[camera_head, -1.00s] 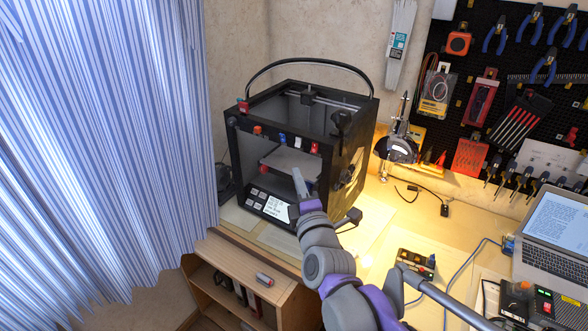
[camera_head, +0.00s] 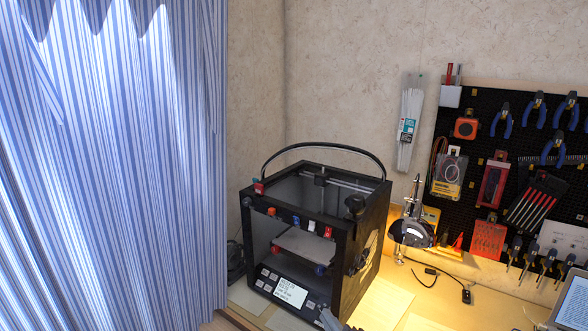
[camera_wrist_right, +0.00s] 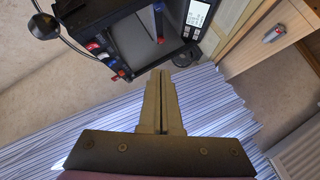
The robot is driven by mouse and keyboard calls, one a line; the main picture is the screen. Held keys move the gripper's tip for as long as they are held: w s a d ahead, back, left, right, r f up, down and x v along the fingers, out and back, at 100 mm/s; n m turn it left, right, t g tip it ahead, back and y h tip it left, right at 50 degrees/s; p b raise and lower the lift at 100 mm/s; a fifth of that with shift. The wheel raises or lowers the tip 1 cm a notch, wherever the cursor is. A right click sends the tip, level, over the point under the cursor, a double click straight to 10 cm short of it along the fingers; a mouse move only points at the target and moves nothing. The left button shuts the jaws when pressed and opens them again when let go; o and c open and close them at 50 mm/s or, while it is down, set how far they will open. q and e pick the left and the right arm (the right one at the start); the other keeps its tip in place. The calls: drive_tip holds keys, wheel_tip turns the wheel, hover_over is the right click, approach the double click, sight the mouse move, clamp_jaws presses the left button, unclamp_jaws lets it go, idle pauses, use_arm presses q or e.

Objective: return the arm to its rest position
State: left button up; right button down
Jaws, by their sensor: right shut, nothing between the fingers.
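A gap between the fingers and the printer cannot be judged. Most of my right arm is below the head view. My left gripper is in neither view.
The printer (camera_head: 345,262) stands on the wooden workbench (camera_head: 385,308). A desk lamp (camera_head: 411,233) and a pegboard with tools (camera_head: 477,128) are to its right. A striped curtain (camera_head: 110,160) hangs at left.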

drive_tip(key=s+d+f+m+g+h, duration=0.1)
drive_tip(key=s+d+f+m+g, duration=0.2)
drive_tip(key=s+f+m, duration=0.2)
drive_tip(key=s+d+f+m+g+h, duration=0.1)
drive_tip(key=s+d+f+m, duration=0.3)
drive_tip(key=s, duration=0.5)
drive_tip(key=s+d+f+m+g+h+p, duration=0.1)
drive_tip(key=s+d+f+m+g, duration=0.2)
drive_tip(key=s+f+m, duration=0.3)
drive_tip(key=shift+s+d+g, duration=0.2)
drive_tip(key=shift+s+g, duration=0.2)
drive_tip(key=shift+g, duration=0.4)
drive_tip(key=shift+w+a, duration=0.1)
drive_tip(key=shift+a, duration=0.05)
